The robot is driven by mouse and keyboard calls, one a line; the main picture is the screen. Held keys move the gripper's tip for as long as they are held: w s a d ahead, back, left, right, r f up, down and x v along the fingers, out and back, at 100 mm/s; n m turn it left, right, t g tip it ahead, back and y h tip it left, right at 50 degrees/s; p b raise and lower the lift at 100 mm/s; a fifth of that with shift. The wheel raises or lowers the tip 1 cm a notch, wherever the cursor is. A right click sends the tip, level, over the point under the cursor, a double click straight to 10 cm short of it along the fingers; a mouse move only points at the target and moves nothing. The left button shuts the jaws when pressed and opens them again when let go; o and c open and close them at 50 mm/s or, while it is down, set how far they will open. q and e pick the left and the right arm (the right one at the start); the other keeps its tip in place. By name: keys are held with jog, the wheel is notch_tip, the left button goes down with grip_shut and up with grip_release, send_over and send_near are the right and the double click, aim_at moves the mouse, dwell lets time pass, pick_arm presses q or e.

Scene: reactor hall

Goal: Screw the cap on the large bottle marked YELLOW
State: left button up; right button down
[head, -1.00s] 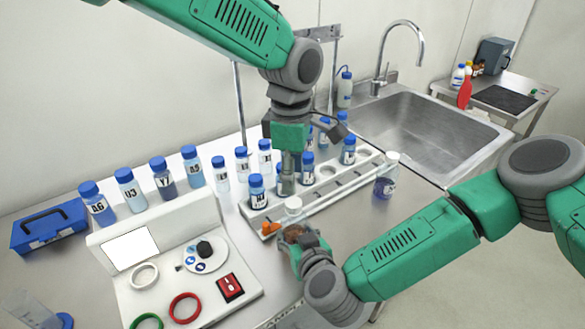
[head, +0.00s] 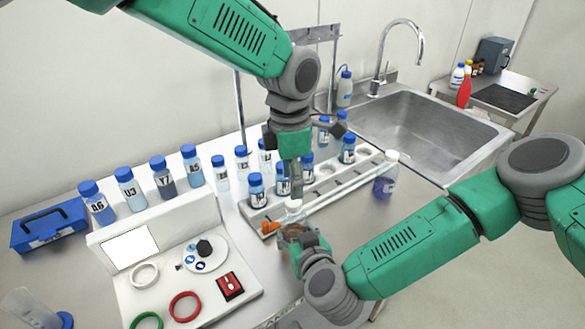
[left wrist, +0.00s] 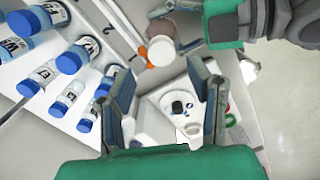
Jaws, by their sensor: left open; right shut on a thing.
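A small bottle with a white top (head: 293,206) stands upright at the front of the rack. My right gripper (head: 298,236) is shut on this bottle, low on its body. My left gripper (head: 295,190) is open and points down just above the white top. In the left wrist view the round white top (left wrist: 161,50) lies ahead of the open, empty fingers (left wrist: 163,92). I cannot tell whether the white top is a cap or the bottle's mouth. No label YELLOW is legible. Another bottle with a white cap and dark purple contents (head: 385,178) stands right of the rack.
Several blue-capped bottles stand in the rack (head: 325,198) and in a row behind. An orange item (head: 270,227) lies beside the held bottle. A white station with rings (head: 205,300) is at front left. The sink (head: 425,130) is at right.

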aim_at(294, 224)
pick_arm(q)
notch_tip(294, 224, down, 6)
jog(key=shift+d+r, duration=0.1)
jog(key=shift+r, duration=0.05)
dwell(0.3)
